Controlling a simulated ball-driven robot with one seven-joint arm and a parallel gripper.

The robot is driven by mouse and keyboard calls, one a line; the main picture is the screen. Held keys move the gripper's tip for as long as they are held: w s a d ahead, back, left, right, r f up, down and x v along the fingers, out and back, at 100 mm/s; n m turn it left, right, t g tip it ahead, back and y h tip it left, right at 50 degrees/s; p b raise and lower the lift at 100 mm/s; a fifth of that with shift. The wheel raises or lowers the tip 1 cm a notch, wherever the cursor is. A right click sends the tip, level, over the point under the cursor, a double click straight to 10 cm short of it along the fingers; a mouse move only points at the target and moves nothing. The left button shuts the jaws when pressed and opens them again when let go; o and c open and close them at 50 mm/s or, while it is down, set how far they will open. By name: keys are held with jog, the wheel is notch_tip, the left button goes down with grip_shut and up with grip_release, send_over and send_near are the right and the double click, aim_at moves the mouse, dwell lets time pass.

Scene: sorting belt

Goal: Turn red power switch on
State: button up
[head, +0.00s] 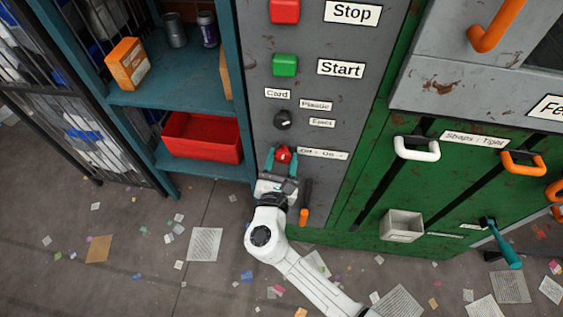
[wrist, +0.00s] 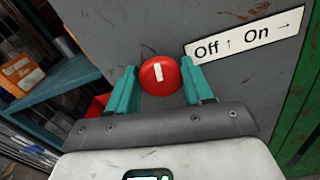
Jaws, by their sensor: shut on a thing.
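The red power switch (head: 283,155) is a round knob low on the grey control panel, below the selector knob. In the wrist view the switch (wrist: 160,75) shows a white mark that stands nearly upright, tilted slightly. A label (wrist: 245,41) to its right reads "Off" with an up arrow and "On" with a right arrow. My gripper (head: 282,161) has its teal fingers on both sides of the red switch and is shut on it. The fingers also show left and right of the knob in the wrist view (wrist: 161,88).
Above are a red Stop button (head: 285,11), a green Start button (head: 285,65) and a black selector knob (head: 283,120). An orange-ended lever (head: 304,215) is just right of my gripper. A teal shelf (head: 178,78) with a red bin (head: 203,138) stands left.

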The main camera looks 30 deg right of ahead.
jog(key=m+b, duration=0.3)
jog(key=shift+f+m, duration=0.3)
jog(key=shift+f, duration=0.05)
jog(key=m+b, duration=0.4)
jog(key=b, duration=0.1)
jog(key=shift+s+d+f+m, duration=0.1)
jog(key=shift+m, duration=0.2)
jog(key=m+b, duration=0.3)
jog(key=shift+m+b, duration=0.3)
jog(key=shift+b, duration=0.1)
jog(key=m+b, duration=0.3)
jog(key=shift+m+b, duration=0.35)
jog(key=shift+m, duration=0.05)
jog(key=o, duration=1)
